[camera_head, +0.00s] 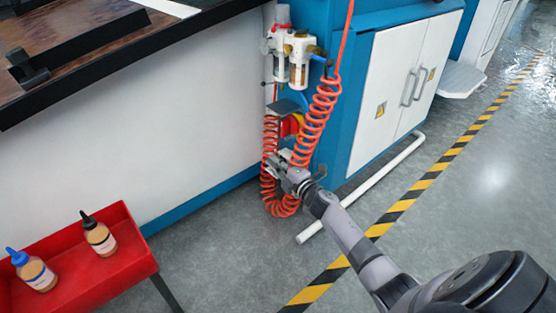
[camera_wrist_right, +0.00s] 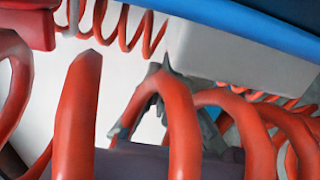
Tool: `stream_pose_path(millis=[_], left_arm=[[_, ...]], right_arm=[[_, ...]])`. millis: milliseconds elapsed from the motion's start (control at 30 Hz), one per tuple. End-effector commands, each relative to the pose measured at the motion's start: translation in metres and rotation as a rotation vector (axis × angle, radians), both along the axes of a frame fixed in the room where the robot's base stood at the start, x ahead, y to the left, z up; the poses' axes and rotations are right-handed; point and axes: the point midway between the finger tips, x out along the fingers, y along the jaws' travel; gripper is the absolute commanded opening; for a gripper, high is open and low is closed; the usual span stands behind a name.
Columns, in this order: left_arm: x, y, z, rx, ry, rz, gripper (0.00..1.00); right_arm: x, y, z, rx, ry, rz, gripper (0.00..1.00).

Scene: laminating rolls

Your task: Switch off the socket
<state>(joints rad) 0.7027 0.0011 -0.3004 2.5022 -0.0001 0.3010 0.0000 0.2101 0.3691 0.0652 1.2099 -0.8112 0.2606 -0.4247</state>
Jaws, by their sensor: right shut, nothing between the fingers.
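The likely socket, a small red and yellow fitting (camera_head: 291,125), sits on the side of the blue machine, partly hidden by an orange coiled hose (camera_head: 318,110). A red block (camera_wrist_right: 25,25) at the upper left of the right wrist view may be part of it; I cannot tell. My right gripper (camera_head: 276,163) is shut and empty, just below the fitting, among the hose loops. In the wrist view, coils (camera_wrist_right: 180,110) cross in front of the gripper and hide much of it. My left gripper is not in view.
Air filter units (camera_head: 297,55) hang above the fitting. A white pipe (camera_head: 365,188) runs along the floor by the cabinet (camera_head: 385,85). A red tray (camera_head: 95,275) with two bottles stands at the lower left. The grey floor at right is clear.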

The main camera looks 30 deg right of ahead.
Motion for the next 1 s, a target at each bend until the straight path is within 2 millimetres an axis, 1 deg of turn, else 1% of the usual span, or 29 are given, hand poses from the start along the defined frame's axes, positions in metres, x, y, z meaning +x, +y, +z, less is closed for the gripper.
stream_pose_path(millis=[67,167,267,367,700,833,1000], left_arm=[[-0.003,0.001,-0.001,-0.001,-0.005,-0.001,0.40],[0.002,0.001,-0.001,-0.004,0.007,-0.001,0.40],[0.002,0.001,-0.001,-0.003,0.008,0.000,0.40],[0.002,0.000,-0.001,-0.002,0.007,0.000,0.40],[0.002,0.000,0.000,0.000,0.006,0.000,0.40],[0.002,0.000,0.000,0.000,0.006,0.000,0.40],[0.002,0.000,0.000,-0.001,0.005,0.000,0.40]], right_arm=[[0.000,0.000,0.000,0.000,0.000,0.000,0.00],[-0.001,0.000,-0.001,-0.001,0.001,-0.001,0.00],[-0.007,-0.001,-0.001,-0.001,0.002,-0.001,0.00],[-0.020,-0.002,-0.002,-0.002,0.003,-0.001,0.00],[-0.087,-0.004,-0.002,-0.001,0.004,0.000,0.00],[-0.106,-0.005,-0.002,0.001,0.003,0.000,0.00],[-0.118,-0.006,-0.001,0.000,0.000,0.000,0.00]])
